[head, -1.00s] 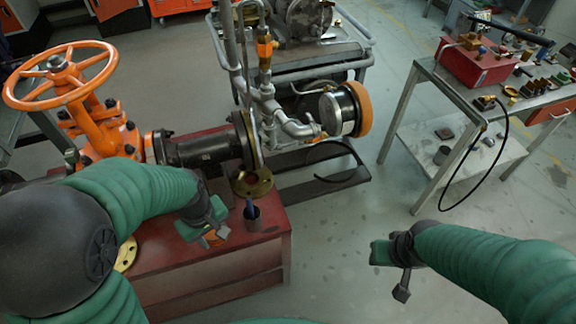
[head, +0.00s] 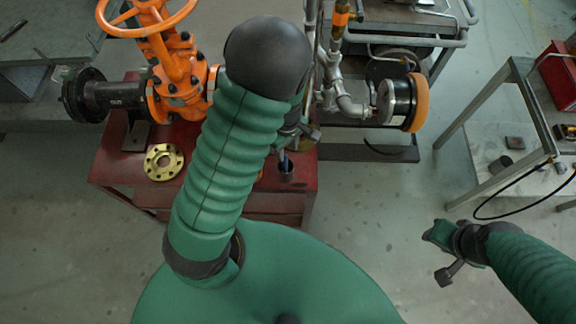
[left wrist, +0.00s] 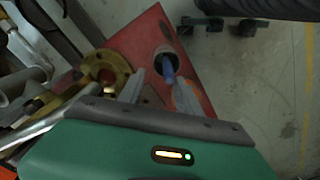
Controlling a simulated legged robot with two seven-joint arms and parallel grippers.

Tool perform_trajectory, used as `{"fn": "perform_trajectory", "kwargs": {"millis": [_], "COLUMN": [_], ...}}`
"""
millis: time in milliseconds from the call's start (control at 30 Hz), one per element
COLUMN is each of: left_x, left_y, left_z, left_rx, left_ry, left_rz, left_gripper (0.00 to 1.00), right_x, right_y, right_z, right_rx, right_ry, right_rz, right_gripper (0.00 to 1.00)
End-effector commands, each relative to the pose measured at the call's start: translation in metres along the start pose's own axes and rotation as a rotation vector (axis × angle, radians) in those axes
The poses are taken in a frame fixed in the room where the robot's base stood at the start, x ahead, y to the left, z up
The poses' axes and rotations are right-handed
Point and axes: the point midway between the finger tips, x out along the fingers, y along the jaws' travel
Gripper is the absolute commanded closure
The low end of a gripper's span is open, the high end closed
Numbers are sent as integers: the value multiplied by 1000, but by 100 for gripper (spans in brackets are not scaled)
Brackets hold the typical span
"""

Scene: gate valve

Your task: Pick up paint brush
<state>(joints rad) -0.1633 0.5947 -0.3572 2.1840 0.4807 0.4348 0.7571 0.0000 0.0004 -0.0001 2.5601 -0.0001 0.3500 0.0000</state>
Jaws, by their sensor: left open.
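The paint brush shows as a blue handle (head: 282,158) standing up out of a dark cup (head: 286,173) on the red bench; its lower end is hidden in the cup. In the left wrist view, the blue handle (left wrist: 169,68) leans out of the cup (left wrist: 164,52). My left gripper (left wrist: 159,88) is open, with its fingers on either side of the near end of the handle; I cannot tell whether they touch it. In the head view, my left arm hides most of that gripper. My right gripper (head: 438,236) hangs over the floor at the right, away from the brush.
The red bench (head: 120,170) also carries a brass flange (head: 164,162) and an orange valve with a handwheel (head: 172,80). Pipework with a round gauge (head: 394,102) stands behind the cup. A metal side table (head: 480,105) is at the right. Open floor lies between.

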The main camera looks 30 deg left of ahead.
Motion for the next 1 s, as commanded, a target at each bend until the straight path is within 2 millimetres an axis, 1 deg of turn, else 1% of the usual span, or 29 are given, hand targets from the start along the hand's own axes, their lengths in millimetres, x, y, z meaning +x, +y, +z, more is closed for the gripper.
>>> {"fn": "perform_trajectory", "kwargs": {"millis": [167,233,300,533,567,833,867,1000], "left_x": [30,42,50,51,51,51,51,51], "left_y": [-9,-9,-8,-7,-7,-7,-7,-7], "left_z": [9,9,10,11,11,11,11,10], "left_rx": [-2,-3,-3,0,0,0,0,-1], "left_ry": [-4,-4,-3,-2,-2,-2,-2,-2], "left_rz": [-4,-3,-2,0,0,0,0,0], "left_gripper": [59,59,59,59,62,97,100,100], "right_x": [8,11,12,11,11,11,11,11], "right_y": [0,0,0,0,0,0,0,0], "right_z": [2,2,3,2,2,2,3,3], "right_rx": [0,0,0,0,0,0,0,0], "right_ry": [1,1,0,1,1,0,0,0], "right_rz": [0,0,0,0,0,0,0,0], "right_gripper": [64,64,64,64,64,64,64,64]}}
